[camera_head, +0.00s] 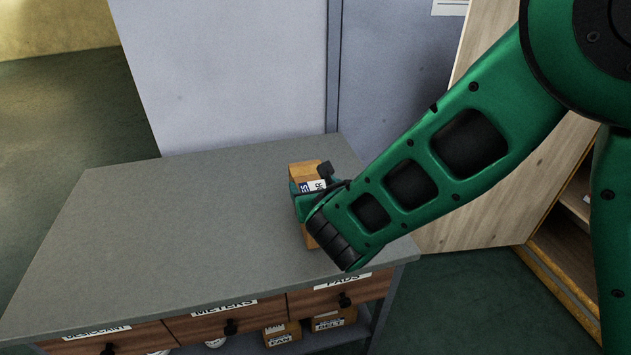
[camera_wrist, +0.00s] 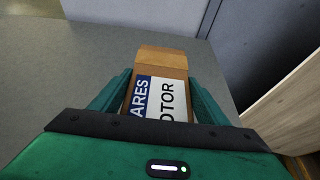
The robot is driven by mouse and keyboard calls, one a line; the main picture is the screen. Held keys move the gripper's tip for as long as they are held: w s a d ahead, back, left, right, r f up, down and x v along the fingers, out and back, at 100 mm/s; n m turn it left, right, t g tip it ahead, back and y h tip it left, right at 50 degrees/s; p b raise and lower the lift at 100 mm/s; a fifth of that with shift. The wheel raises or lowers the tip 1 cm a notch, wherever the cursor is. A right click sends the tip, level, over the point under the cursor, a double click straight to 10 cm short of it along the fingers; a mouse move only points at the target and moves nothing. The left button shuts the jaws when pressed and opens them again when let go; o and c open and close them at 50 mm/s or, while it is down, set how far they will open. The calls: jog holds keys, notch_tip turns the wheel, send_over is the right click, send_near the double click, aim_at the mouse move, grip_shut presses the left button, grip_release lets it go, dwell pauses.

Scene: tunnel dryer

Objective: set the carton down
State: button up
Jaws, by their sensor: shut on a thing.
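The carton (camera_wrist: 160,66) is brown cardboard with a blue and white label; the letters "ARES" and "OTOR" show in the wrist view. My gripper (camera_wrist: 158,95) is shut on it, with one green finger along each side. In the head view the carton (camera_head: 306,171) is over the right end of the grey worktop (camera_head: 180,235), partly hidden by my gripper (camera_head: 316,188) and arm. Whether its underside touches the worktop cannot be told.
The worktop left of the carton is bare. Drawers labelled DESICCANT, METERS (camera_head: 232,318) and PADS line its front, with small cartons (camera_head: 282,333) on a shelf below. A grey panel (camera_head: 230,70) stands behind, and a wooden cabinet (camera_head: 500,185) stands at right.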

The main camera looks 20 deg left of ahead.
jog(key=shift+f, duration=1.05)
jog(key=shift+f, duration=0.1)
jog(key=o, duration=2.1)
jog(key=shift+f, duration=0.1)
jog(key=shift+c, duration=0.2)
jog(key=v, duration=1.2)
jog(key=shift+s, duration=0.1)
